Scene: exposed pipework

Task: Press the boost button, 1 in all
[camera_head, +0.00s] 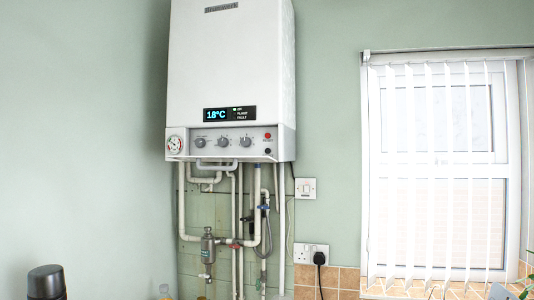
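A white wall boiler (232,60) hangs at the upper middle of the head view. Its lower control panel (222,152) carries a round gauge (174,144), three grey knobs in a row, a small red button (268,135) and a small dark button (267,151) below it at the right end. The labels are too small to read, so I cannot tell which one is the boost button. Neither of my grippers shows in this view.
Several pipes run down below the boiler, with a grey metal canister (208,245) among them. A white wall switch (305,188) and a socket with a black plug (319,258) are to the right. A window with blinds (440,170) is further right. A dark cylinder (46,283) stands at lower left.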

